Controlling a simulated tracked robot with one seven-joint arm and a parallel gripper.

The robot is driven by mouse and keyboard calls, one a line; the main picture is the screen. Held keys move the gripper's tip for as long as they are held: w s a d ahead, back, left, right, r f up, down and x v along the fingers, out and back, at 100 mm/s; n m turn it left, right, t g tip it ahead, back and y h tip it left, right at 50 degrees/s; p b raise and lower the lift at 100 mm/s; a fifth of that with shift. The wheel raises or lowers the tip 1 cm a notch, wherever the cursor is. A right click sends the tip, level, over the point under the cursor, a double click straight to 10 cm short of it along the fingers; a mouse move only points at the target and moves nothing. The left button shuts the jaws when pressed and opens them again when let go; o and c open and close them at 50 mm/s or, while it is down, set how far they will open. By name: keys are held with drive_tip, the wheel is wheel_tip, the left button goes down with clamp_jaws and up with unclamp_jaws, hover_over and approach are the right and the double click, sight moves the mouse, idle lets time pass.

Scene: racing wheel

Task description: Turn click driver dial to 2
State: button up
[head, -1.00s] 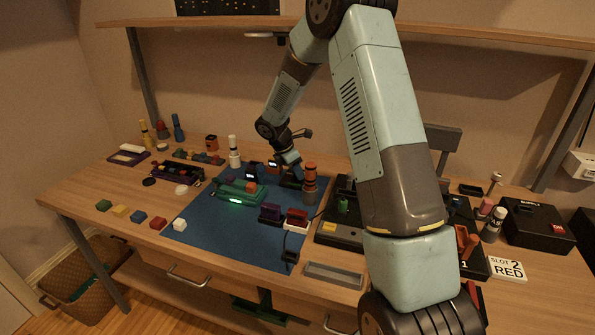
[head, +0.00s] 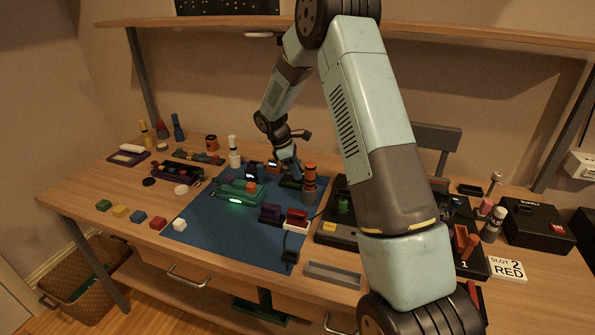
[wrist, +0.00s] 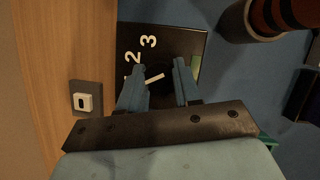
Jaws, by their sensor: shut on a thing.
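The click driver dial is a dark knob (wrist: 160,70) with a white pointer line, on a black plate (wrist: 190,38) marked with a white 2 and 3. My gripper (wrist: 161,67) has its two blue fingers on either side of the knob and is shut on it. In the wrist view the pointer line slants, its left end low, below the 2. Part of the scale is hidden behind the left finger. In the head view my gripper (head: 291,177) is at the back of the blue mat, and the dial is too small to read.
A cylinder with orange and dark bands (head: 310,180) stands close to the right of my gripper. A green device (head: 238,195) with a lit strip lies to the left. A small white switch (wrist: 84,102) is beside the plate. The mat's front left (head: 210,238) is clear.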

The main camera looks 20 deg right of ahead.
drive_tip(key=m+g, duration=0.1)
drive_tip(key=m, duration=0.1)
drive_tip(key=m+g+y, duration=0.1)
drive_tip(key=m, duration=0.2)
drive_tip(key=shift+f, duration=0.1)
drive_tip(key=shift+d+m+g+y, duration=0.15)
drive_tip(key=shift+m+y, duration=0.25)
drive_tip(key=shift+m, duration=0.8)
drive_tip(key=shift+a+m+g+y, duration=0.1)
drive_tip(key=shift+m+g+y, duration=0.25)
drive_tip(key=shift+m, duration=0.85)
drive_tip(key=o, duration=1.1)
drive_tip(key=shift+w+d, duration=0.1)
drive_tip(key=shift+c, duration=0.2)
